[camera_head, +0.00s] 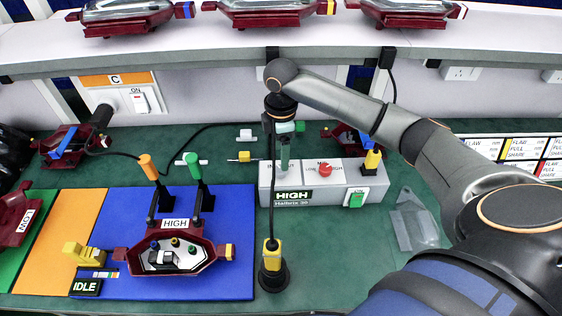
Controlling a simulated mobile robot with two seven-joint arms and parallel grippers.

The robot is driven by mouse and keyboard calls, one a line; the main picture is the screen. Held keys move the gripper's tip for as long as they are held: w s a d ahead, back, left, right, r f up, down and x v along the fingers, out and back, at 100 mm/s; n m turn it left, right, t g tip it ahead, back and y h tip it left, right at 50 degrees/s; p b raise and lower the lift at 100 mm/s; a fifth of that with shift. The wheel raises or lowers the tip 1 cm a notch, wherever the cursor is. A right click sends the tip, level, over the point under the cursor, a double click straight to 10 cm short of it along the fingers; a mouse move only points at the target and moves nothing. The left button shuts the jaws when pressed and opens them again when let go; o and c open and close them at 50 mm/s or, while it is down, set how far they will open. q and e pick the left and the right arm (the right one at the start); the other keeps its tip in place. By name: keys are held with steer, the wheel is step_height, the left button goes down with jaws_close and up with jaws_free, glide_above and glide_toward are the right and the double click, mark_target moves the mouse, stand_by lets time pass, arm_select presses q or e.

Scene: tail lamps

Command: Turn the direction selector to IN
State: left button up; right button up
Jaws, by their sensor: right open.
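My right arm reaches in from the right, and my right gripper (285,130) points down just above this handle. It is open; whether its fingers touch the handle I cannot tell. My left gripper is not in view.
A red knob (325,170) and a yellow-black part (372,160) sit on the box's right. A black post with a yellow band (271,262) stands in front. A lamp labelled HIGH (172,255) lies on the blue mat (235,210). A shelf edge (200,62) runs behind.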

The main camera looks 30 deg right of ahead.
step_height(320, 180, up, 7)
stand_by(0.3)
stand_by(1.7)
